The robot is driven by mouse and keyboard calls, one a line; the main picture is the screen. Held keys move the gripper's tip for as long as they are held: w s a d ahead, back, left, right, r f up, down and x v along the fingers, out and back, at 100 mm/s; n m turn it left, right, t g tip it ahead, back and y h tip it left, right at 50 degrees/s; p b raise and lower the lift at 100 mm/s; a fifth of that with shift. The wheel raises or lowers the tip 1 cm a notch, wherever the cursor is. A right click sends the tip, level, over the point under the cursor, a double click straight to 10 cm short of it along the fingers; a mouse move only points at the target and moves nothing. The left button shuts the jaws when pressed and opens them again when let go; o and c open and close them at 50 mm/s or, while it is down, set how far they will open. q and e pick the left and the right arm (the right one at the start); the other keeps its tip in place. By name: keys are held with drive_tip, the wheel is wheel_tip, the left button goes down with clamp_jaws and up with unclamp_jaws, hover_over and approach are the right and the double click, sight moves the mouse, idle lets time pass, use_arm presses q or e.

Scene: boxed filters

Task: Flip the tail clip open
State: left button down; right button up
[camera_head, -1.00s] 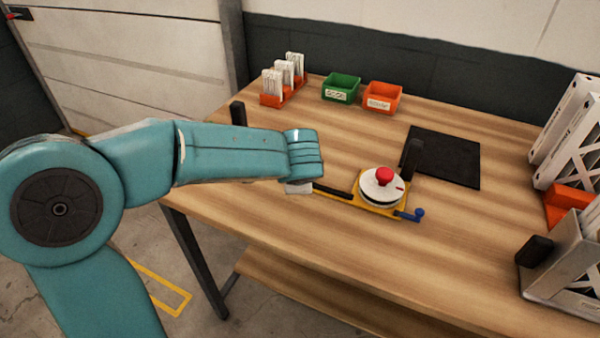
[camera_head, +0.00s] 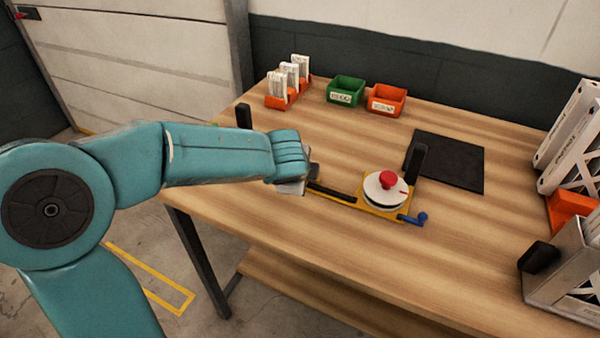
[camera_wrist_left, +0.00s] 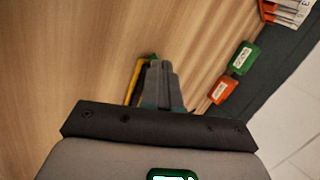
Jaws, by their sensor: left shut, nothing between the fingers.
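A yellow fixture (camera_head: 368,206) lies on the bench, with a long dark strip (camera_head: 332,193) running left from a white disc (camera_head: 386,193) with a red knob (camera_head: 388,179). A blue lever (camera_head: 414,218) sticks out at its right end. My left gripper (camera_head: 309,184) is at the strip's left end, mostly hidden behind my own wrist. In the left wrist view its fingers (camera_wrist_left: 161,68) are shut and empty. A yellow edge (camera_wrist_left: 134,82) and a small green piece (camera_wrist_left: 153,57) show beside and past the fingertips. I cannot tell whether the green piece is the tail clip.
A green bin (camera_head: 345,91), an orange bin (camera_head: 386,100) and an orange rack of white packs (camera_head: 288,80) stand at the back. A dark mat (camera_head: 455,163) lies behind the fixture. Boxed filters (camera_head: 575,130) stand at the right. The bench in front is clear.

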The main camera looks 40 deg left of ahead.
use_arm(q)
drive_tip(key=shift+a+m+t+h+p, duration=0.3)
drive_tip(key=shift+a+m+h+p, duration=0.35)
drive_tip(key=shift+m, duration=0.45)
idle(1.2)
drive_tip(key=shift+w+a+p, duration=0.15)
drive_tip(key=shift+a+p, duration=0.2)
idle(1.2)
idle(0.3)
drive_tip(key=shift+w+d+b, duration=0.4)
drive_tip(key=shift+w+d, duration=0.2)
drive_tip(key=shift+s, duration=0.1)
